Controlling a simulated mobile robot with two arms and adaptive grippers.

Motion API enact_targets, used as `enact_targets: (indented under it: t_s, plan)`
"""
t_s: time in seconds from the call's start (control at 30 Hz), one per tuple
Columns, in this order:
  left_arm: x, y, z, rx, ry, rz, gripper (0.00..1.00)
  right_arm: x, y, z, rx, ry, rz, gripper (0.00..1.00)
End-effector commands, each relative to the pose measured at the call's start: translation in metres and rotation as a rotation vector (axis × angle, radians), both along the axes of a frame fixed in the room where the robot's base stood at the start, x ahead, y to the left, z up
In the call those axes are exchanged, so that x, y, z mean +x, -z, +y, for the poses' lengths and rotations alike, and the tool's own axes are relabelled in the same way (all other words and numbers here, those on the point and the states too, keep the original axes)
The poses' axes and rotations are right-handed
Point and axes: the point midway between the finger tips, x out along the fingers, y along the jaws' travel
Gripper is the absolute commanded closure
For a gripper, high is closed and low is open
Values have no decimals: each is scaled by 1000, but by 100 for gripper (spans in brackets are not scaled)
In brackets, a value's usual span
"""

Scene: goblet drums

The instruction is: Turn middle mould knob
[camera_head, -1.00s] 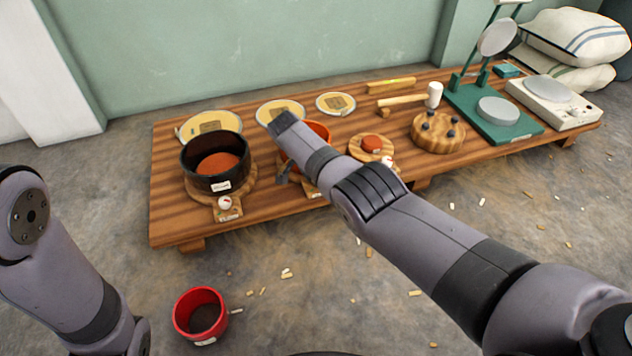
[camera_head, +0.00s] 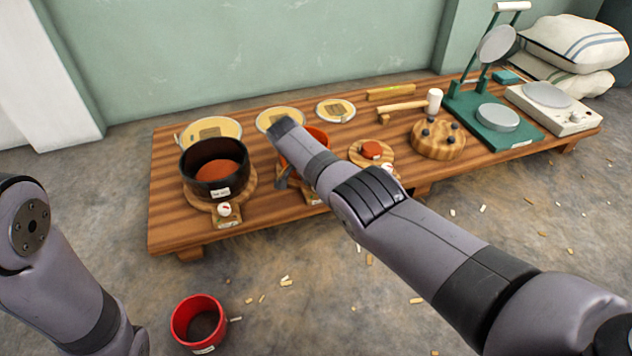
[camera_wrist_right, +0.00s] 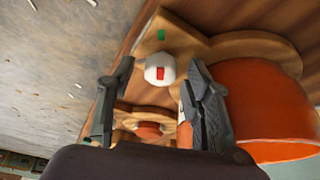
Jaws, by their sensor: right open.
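The middle mould (camera_head: 317,134) is orange-red and stands on a wooden base on the low table, partly behind my right arm. In the right wrist view the orange mould (camera_wrist_right: 265,105) is at the right. Its knob (camera_wrist_right: 160,68) is a white ball with a red mark, on a tongue of the wooden base. My right gripper (camera_wrist_right: 161,66) is open, with one fingertip on either side of the knob; I cannot tell whether they touch it. In the head view the arm hides the knob and most of this gripper. My left gripper is out of view.
A dark mould (camera_head: 214,168) with its own white knob (camera_head: 224,210) stands left. A small mould (camera_head: 371,150) stands right, showing below the knob in the wrist view. A mallet (camera_head: 434,100) and green stand (camera_head: 490,122) are farther right. A red pot (camera_head: 199,322) sits on the floor.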

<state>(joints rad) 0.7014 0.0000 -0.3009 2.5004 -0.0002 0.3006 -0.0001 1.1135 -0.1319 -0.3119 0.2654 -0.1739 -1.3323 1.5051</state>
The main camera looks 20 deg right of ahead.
Motion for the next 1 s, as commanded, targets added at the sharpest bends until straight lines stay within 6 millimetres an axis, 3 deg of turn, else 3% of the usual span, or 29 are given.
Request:
enact_targets:
  t_s: [0.27,0.47,1.0]
  plan:
    - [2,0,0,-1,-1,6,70,0,-2,2,1,-2,-1,53]
    - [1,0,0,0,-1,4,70,-1,-16,7,0,-2,-3,53]
    - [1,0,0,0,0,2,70,-15,-101,40,1,-2,-1,53]
